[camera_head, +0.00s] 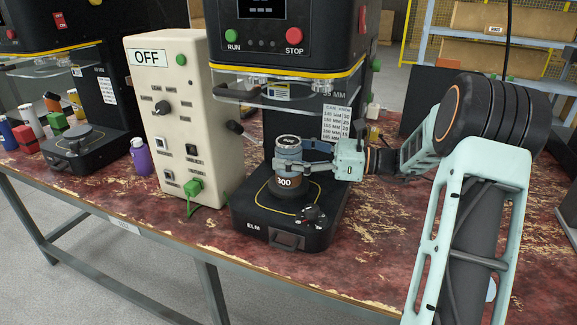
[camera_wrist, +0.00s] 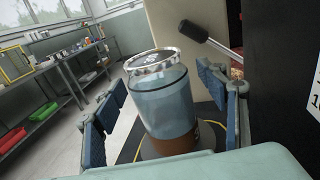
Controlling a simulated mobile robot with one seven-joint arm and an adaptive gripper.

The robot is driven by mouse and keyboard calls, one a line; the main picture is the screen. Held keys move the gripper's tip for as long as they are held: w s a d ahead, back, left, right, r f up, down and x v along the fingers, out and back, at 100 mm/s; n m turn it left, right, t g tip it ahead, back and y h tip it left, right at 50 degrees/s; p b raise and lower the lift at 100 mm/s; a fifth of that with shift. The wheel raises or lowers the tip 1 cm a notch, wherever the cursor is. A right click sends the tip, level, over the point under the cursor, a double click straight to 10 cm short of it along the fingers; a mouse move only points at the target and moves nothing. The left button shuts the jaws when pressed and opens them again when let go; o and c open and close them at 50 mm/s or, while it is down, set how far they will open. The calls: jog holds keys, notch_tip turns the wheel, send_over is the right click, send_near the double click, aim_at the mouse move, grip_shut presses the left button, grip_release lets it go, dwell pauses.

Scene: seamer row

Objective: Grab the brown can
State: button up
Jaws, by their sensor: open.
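The can (camera_head: 284,184) stands upright on the round plate of the middle machine's black base (camera_head: 262,222). It has a silver rim, a grey-blue upper part and a brown lower band marked 300. In the wrist view the can (camera_wrist: 165,105) fills the space between my fingers, its brown band low down. My gripper (camera_head: 298,164) reaches in from the right at the can's upper part. My gripper (camera_wrist: 162,95) is open, with one blue-padded finger on each side of the can. A gap shows at the left finger; contact on the right is unclear.
A beige control box (camera_head: 170,110) marked OFF stands left of the can. The machine head (camera_head: 290,45) hangs above it. A black lever (camera_head: 240,130) sticks out near the can. A purple bottle (camera_head: 141,156) stands farther left. The bench front (camera_head: 190,225) is clear.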

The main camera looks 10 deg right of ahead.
jog(key=c, duration=1.5)
jog(key=shift+c, duration=0.2)
jog(key=shift+r, duration=0.15)
